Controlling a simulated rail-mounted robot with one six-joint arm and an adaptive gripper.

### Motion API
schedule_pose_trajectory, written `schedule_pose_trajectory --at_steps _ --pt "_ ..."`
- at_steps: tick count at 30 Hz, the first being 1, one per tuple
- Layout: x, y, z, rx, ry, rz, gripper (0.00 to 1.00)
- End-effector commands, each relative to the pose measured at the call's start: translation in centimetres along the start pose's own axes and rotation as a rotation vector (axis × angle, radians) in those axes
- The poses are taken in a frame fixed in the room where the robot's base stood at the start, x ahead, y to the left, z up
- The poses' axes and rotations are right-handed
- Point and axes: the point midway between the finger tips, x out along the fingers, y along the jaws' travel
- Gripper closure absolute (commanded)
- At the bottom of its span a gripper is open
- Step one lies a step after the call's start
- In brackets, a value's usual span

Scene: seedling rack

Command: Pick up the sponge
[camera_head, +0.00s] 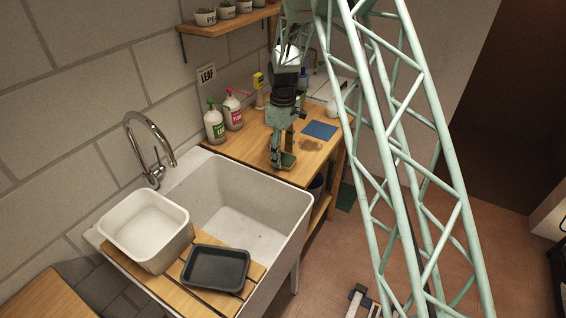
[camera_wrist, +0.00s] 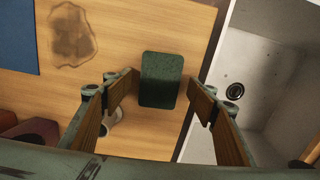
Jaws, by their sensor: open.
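The dark green sponge (camera_wrist: 161,79) lies on the wooden counter beside the sink in the wrist view. In the head view the sponge (camera_head: 289,161) shows only partly, beside the fingers. My gripper (camera_wrist: 165,88) is open and empty, with one finger to the left of the sponge and one to the right. A gap shows on both sides, so neither finger appears to touch it. In the head view my gripper (camera_head: 281,156) is low over the counter's front part. I cannot tell whether the fingertips are down at the sponge's height.
The white sink (camera_head: 250,205) adjoins the counter (camera_head: 250,150). Two spray bottles (camera_head: 214,124) stand by the wall. A brown stain (camera_wrist: 73,35) and a blue cloth (camera_wrist: 18,38) lie on the counter. A white basin (camera_head: 145,225) and a black tray (camera_head: 215,268) are across the sink.

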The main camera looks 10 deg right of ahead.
Motion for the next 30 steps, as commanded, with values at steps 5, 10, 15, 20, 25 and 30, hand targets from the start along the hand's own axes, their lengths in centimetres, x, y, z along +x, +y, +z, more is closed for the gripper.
schedule_pose_trajectory --at_steps 5,10,15,20,25,30 --pt "1.5 0.0 0.0 0.0 0.001 0.001 0.47" --pt "1.8 0.0 0.0 0.0 0.001 0.001 0.47" --pt "1.8 0.0 0.0 0.0 0.001 0.001 0.47" --pt "1.8 0.0 0.0 0.0 0.001 0.001 0.47" --pt "1.8 0.0 0.0 0.0 0.001 0.001 0.49" --pt "1.8 0.0 0.0 0.0 0.001 0.001 0.64"
